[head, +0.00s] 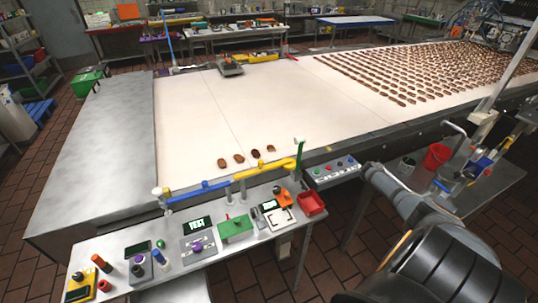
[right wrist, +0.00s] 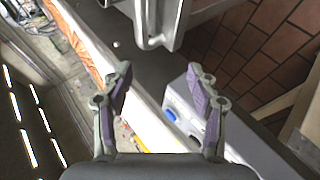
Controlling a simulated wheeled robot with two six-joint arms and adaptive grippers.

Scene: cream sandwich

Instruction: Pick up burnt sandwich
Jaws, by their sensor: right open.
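Several small brown sandwiches (head: 239,158) lie in a short row near the front edge of the white conveyor belt (head: 190,115). They are too small to tell which one is burnt. In the head view my right arm comes in at the lower right, well apart from this row; its gripper cannot be made out there. In the right wrist view my right gripper (right wrist: 159,88) is open, with nothing between its purple-padded fingers. No sandwich can be made out clearly in that view. My left gripper is not in view.
Many brown sandwiches (head: 400,72) lie in rows on the belt's far right. A yellow and blue rail (head: 250,173) runs along the belt's front edge. A bench (head: 155,268) with small devices and a red tray (head: 311,203) stands in front. A red bucket (head: 436,157) stands at right.

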